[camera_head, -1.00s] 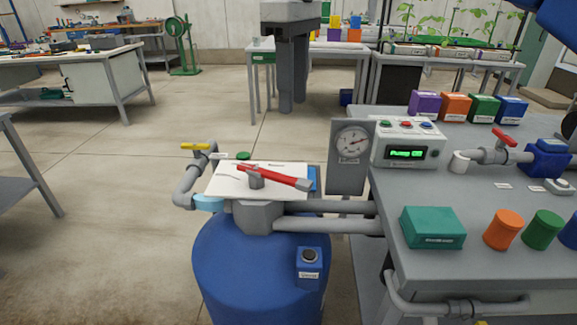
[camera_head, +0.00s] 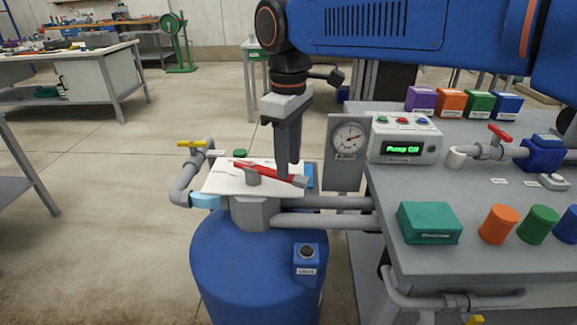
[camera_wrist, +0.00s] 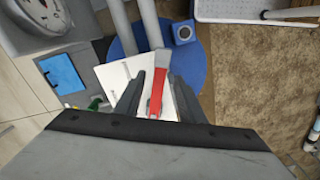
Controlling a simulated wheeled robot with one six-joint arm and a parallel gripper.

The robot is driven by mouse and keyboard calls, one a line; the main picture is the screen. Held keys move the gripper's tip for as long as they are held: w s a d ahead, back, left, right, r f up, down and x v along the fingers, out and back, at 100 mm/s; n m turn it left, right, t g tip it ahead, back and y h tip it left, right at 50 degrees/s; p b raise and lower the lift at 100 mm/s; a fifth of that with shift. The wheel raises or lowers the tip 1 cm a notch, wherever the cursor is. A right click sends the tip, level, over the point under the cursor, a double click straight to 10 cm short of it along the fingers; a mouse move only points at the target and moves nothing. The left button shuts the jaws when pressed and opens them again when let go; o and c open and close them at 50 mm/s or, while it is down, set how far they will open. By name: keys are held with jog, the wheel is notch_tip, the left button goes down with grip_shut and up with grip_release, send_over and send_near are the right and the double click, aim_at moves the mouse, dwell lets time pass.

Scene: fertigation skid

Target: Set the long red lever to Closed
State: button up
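The long red lever (camera_head: 270,171) lies across a white plate (camera_head: 222,181) on top of the blue tank (camera_head: 245,270). It turns about a grey hub and runs toward the right front, with a grey end. My gripper (camera_head: 290,178) points down at the lever's outer part. In the wrist view the lever (camera_wrist: 158,92) lies between the two fingers of my gripper (camera_wrist: 158,90), with white plate showing beside it, so the fingers look open. The plate's markings are too small to read.
A gauge panel (camera_head: 343,172) stands just right of the plate. Grey pipes (camera_head: 325,203) run from the tank to the bench (camera_head: 470,265). A yellow-handled valve (camera_head: 192,144) is at the left. The control box (camera_head: 403,140) reads "Pump Off".

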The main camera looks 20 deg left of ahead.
jog(key=shift+f, duration=1.2)
jog(key=shift+c, duration=0.6)
grip_shut()
